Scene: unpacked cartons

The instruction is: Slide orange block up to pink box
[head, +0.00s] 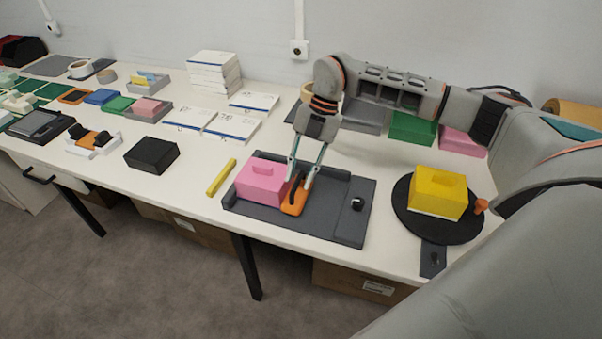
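The pink box (261,182), with a raised pink handle on top, sits at the left of a dark grey tray (335,222) on the white table. The orange block (293,205) stands on the same tray, just to the right of the pink box. It has a dark part on top. Any gap between block and box is too small to tell. My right gripper (300,183) points down over the block with its fingers apart, one on each side of the dark part. Whether they press on it is unclear. My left gripper is not in view.
A yellow box (437,195) stands on a black round plate (408,216) to the right. A yellow bar (221,177) and a black box (151,155) lie to the left. White booklets (232,125) lie behind. Green (412,128) and pink blocks stand behind my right arm.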

